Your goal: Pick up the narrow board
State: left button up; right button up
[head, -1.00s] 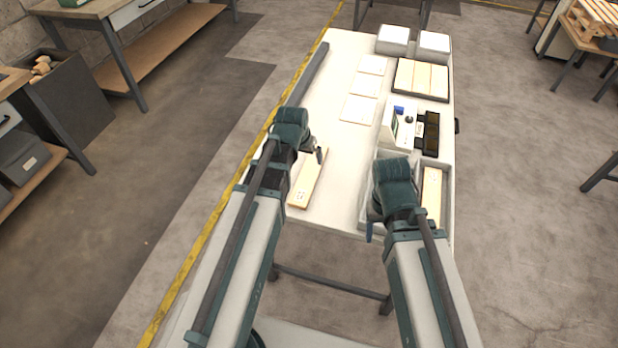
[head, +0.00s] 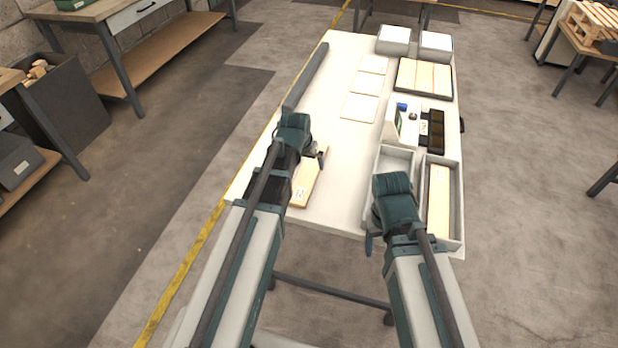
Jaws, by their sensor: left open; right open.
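A pale narrow wooden board (head: 304,186) lies flat near the front left of the white table (head: 335,205). My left arm partly covers its left side and upper part. My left gripper (head: 321,153) is open above the board's far end; I cannot tell whether it touches. Another pale board (head: 438,200) lies lengthwise in the right compartment of a grey tray (head: 457,215). My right gripper (head: 369,240) is open beside the tray's left side near the table's front edge, mostly hidden by my own wrist.
A dark bar (head: 307,77) lies along the table's left edge. White cards (head: 366,82) lie mid-table. A device with a screen (head: 401,122), a dark holder (head: 432,130), a tray of boards (head: 425,76) and white boxes (head: 394,39) line the right side.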

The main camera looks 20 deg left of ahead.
aim_at(309, 170)
pick_arm(q)
jog(key=b+x, duration=0.5)
jog(key=shift+f, duration=0.2)
jog(key=shift+s+r, duration=0.1)
jog(key=c, duration=1.4)
